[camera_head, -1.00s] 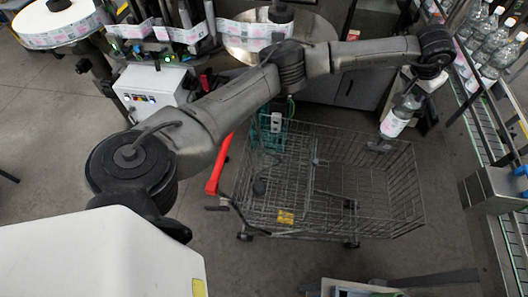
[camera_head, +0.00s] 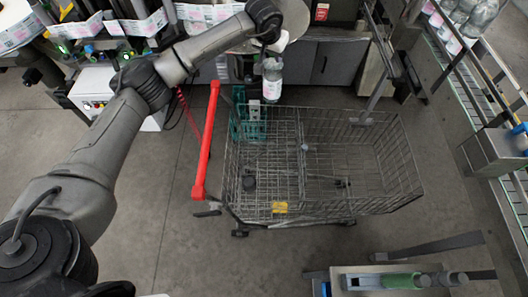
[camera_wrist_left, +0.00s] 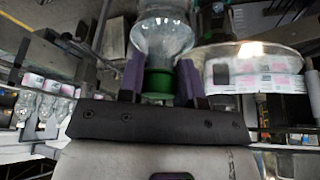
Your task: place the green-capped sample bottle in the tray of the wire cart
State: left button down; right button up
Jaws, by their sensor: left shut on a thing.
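The clear sample bottle (camera_head: 272,78) with a white-pink label hangs upright from my left gripper (camera_head: 274,50) near the top middle of the head view. In the left wrist view, the fingers (camera_wrist_left: 160,82) are shut on its green cap (camera_wrist_left: 158,84); the bottle's clear body (camera_wrist_left: 162,35) extends beyond them. The wire cart (camera_head: 360,203) stands in the middle, with a red handle (camera_head: 207,140) at its left end. The bottle appears beyond the cart's far rim, near the teal mesh part (camera_head: 237,126) at the cart's far left corner. My right gripper is not in view.
A conveyor with several clear bottles (camera_head: 465,18) runs along the right. A labelling machine with label reels (camera_head: 145,22) stands at the back left, above a white control box (camera_head: 95,90). A grey cabinet (camera_head: 335,65) is behind the cart. Floor left of the cart is clear.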

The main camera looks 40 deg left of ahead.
pick_arm(q)
jog(key=s+f+b, duration=0.1)
jog(key=f+b, duration=0.3)
jog(key=f, duration=0.7)
jog(key=s+d+f+m+b, duration=0.1)
jog(key=f+b, duration=0.4)
jog(key=f, duration=0.6)
jog(key=s+d+f+b, duration=0.1)
jog(key=f+b, duration=0.3)
jog(key=f, duration=0.8)
jog(key=shift+s+h, duration=0.3)
jog(key=shift+s, duration=0.45)
jog(key=shift+f, duration=0.2)
jog(key=shift+f+b, duration=0.1)
jog(key=shift+b, duration=0.35)
jog(key=c, duration=0.8)
grip_release()
